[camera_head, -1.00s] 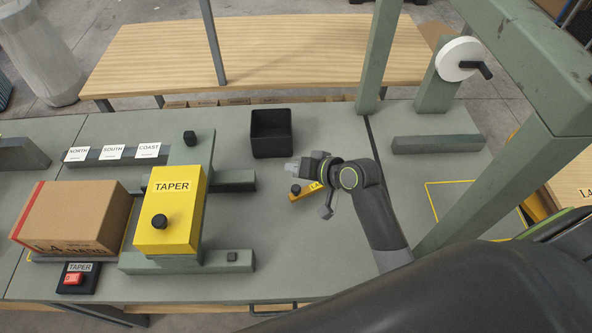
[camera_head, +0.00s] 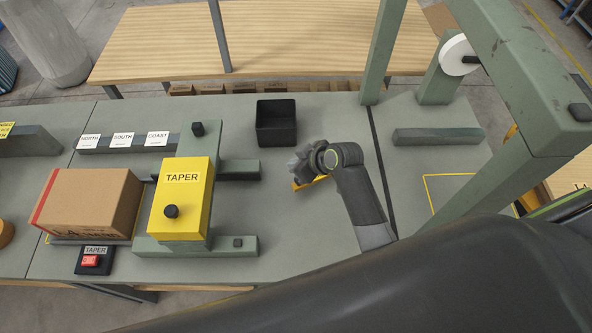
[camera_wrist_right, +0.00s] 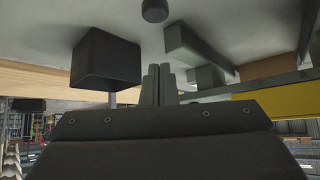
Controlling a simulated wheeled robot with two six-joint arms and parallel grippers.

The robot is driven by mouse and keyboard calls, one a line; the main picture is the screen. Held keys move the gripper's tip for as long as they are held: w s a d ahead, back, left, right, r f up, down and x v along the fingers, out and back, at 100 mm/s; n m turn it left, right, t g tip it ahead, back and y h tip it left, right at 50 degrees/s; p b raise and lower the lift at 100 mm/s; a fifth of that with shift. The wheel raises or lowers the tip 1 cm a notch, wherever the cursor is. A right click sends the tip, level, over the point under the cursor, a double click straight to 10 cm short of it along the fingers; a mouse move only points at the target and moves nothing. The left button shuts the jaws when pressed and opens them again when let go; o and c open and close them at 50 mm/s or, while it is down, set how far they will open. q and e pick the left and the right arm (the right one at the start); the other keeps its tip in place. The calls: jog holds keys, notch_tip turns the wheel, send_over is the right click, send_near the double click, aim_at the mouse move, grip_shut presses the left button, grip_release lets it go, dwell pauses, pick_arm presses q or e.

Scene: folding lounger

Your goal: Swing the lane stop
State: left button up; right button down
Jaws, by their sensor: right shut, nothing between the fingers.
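A yellow bar (camera_head: 318,181), likely the lane stop, lies on the grey table right of the taper machine. Only a small part of it shows, since my right gripper hides its knob and lettering. My right gripper (camera_head: 298,163) is over the bar, pointing left; I cannot tell whether it touches it. In the right wrist view, the right gripper's fingers (camera_wrist_right: 158,84) are together with nothing between them. My left gripper is not in view.
A black open bin (camera_head: 276,124) stands behind the gripper. The yellow TAPER unit (camera_head: 184,190) sits on a green frame at left, beside a cardboard carton (camera_head: 85,203). A green gantry post (camera_head: 383,55) rises at right. Table in front of the gripper is clear.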

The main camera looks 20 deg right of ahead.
notch_tip(320, 180, down, 5)
jog(key=p, duration=0.3)
jog(key=shift+s, duration=0.1)
dwell(0.3)
jog(key=shift+f, duration=0.1)
